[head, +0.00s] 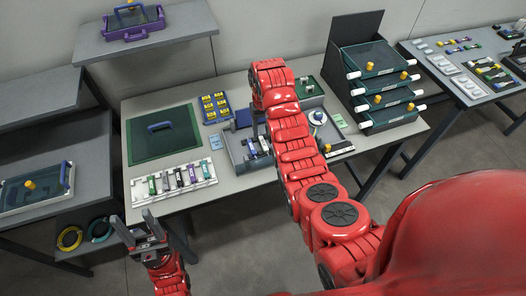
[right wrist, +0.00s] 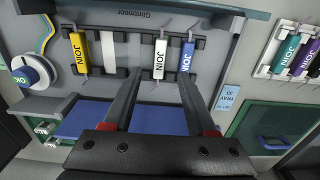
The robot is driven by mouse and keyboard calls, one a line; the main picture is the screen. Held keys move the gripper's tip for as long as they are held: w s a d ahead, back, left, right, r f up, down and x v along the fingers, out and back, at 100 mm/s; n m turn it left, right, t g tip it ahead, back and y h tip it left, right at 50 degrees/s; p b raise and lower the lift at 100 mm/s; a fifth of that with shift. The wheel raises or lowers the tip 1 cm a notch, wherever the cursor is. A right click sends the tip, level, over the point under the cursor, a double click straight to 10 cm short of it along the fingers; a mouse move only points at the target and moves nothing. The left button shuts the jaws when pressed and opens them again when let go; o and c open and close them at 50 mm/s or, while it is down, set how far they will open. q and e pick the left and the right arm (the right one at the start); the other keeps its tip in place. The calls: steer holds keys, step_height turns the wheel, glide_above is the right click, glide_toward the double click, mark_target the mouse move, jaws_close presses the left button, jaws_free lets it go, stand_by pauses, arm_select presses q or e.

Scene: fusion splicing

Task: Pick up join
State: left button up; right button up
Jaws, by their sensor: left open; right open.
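A yellow join (right wrist: 79,53) is at the left of the rack. A green join (right wrist: 285,50) and a purple join (right wrist: 303,56) lie in a separate white rack. My left gripper (head: 134,218) is open and empty in front of the table.
The grey tray (head: 230,152) holding the dark rack sits mid-table. A stacked shelf (head: 380,85) stands at the right. A spool marked OK (right wrist: 27,76) is left of the rack.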

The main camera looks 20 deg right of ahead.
mark_target(263, 143)
steer(key=shift+d+f, duration=0.1)
steer(key=shift+f, duration=0.6)
steer(key=shift+f+p, duration=0.7)
steer(key=shift+p, duration=0.2)
step_height(263, 143, down, 2)
steer(key=shift+f+p, duration=0.1)
steer(key=shift+p, duration=0.3)
steer(key=shift+w+f, duration=0.2)
steer(key=shift+f, duration=0.7)
jaws_close()
